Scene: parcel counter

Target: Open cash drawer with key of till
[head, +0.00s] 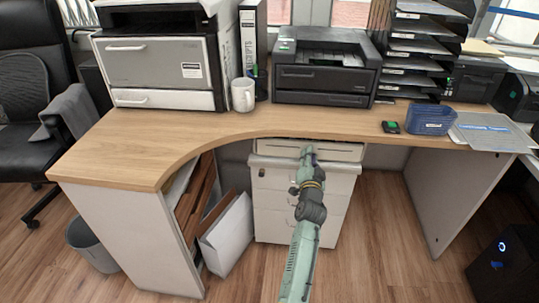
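A slim white drawer (340,152), which looks like the cash drawer, sits just under the front edge of the desktop and appears shut. My gripper (307,150) is at the middle of its front, seen from behind along my green arm. It hides that part of the drawer front. The view is too small to tell whether it touches the drawer or how its fingers stand. No key and no keyhole can be made out; any there are hidden behind my gripper.
A white drawer cabinet (268,205) stands below, partly behind my arm. The wooden desktop (190,130) overhangs the drawer. A blue basket (430,120) and a small dark device (390,127) lie on the right. A box of folders (228,235) stands left of the cabinet.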

